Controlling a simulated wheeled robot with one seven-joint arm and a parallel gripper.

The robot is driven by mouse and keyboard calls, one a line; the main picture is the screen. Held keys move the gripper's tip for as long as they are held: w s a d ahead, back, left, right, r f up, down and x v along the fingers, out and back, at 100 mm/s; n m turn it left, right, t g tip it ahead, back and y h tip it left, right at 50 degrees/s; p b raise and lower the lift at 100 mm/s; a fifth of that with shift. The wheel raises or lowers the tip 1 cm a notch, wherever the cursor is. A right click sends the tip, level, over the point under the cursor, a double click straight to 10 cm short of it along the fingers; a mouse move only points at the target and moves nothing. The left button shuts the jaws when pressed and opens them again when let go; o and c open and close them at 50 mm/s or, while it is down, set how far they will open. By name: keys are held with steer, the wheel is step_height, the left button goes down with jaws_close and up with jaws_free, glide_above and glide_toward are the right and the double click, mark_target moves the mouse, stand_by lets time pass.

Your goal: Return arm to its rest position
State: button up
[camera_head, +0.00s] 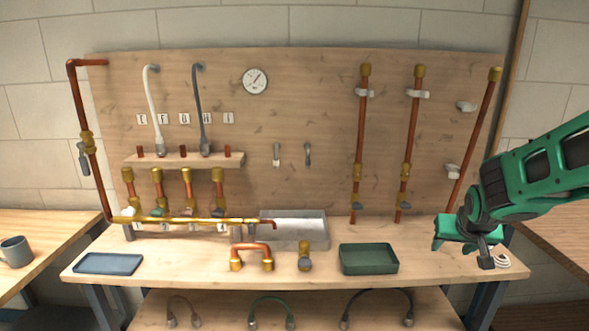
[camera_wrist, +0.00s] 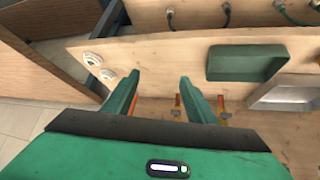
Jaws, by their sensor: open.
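My gripper (camera_head: 470,243) is at the right end of the workbench in the head view, at the end of my green and black arm. In the wrist view my gripper (camera_wrist: 155,95) shows two green fingers spread apart with nothing between them. A green tray (camera_head: 369,259) sits on the workbench (camera_head: 180,265) to the left of my gripper. The tray also shows in the wrist view (camera_wrist: 246,63), beyond the fingers and to the right.
Copper pipes (camera_head: 410,150) stand along the back panel (camera_head: 310,120) near my arm. White round fittings (camera_head: 502,262) lie at the bench's right end.

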steer(key=s+r+m+g+y, duration=0.1)
steer(key=s+g, duration=0.6)
steer(key=s, duration=2.5)
steer(key=shift+m+y, duration=0.9)
steer(key=shift+m, duration=0.1)
steer(key=shift+w+r, duration=0.1)
steer(key=shift+w+f, duration=0.25)
steer(key=shift+w, duration=0.35)
